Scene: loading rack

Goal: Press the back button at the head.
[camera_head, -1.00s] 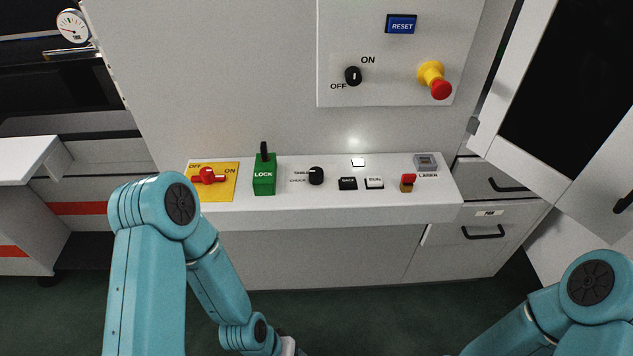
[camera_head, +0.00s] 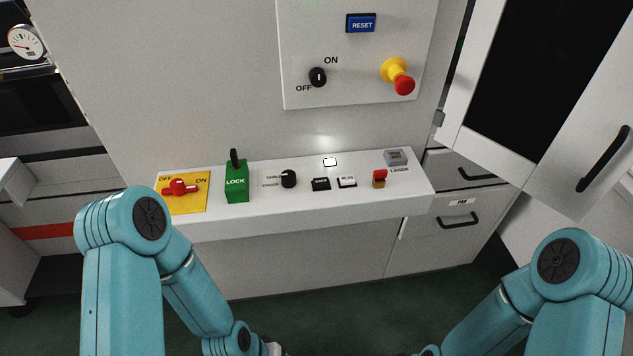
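The black back button (camera_head: 321,184) sits on the white control ledge (camera_head: 300,224), left of a white button (camera_head: 347,182). Its label is too small to read clearly now. A round black selector knob (camera_head: 289,178) is to its left. My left arm comes in at the lower left and my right arm at the lower right, both below the ledge and apart from it. Both grippers are outside the picture or too cut off at the bottom edge to make out.
On the ledge are a yellow plate with a red switch (camera_head: 180,187), a green LOCK block (camera_head: 236,183) and a small red-topped switch (camera_head: 379,178). Above is a panel with a RESET button (camera_head: 361,23) and red emergency knob (camera_head: 404,84). A cabinet door (camera_head: 583,160) stands at right.

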